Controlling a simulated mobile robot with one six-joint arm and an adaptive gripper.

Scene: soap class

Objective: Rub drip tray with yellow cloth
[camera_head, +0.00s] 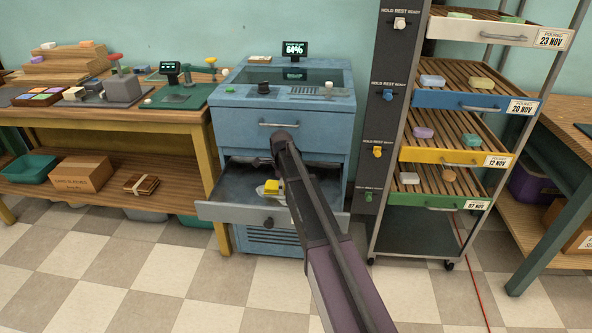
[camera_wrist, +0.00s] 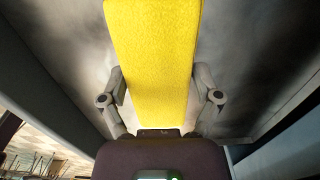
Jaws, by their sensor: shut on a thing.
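The yellow cloth (camera_wrist: 152,60) is held between the two fingers of my gripper (camera_wrist: 160,92), and it fills the middle of the wrist view. The cloth also shows small in the head view (camera_head: 271,187), inside the pulled-out drip tray. My gripper (camera_head: 270,190) is shut on it, low in the tray, partly hidden by my arm. The drip tray (camera_head: 235,212) is a grey drawer pulled out of the blue cabinet. Its metal floor shows dark smudges around the cloth in the wrist view (camera_wrist: 245,70). Whether the cloth touches the floor is hard to tell.
The blue cabinet (camera_head: 230,125) stands above and behind the tray, with a display reading 64% on top. A rack (camera_head: 450,128) with coloured trays of soaps is close on the right. A wooden bench (camera_head: 130,122) is on the left. The checkered floor in front is clear.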

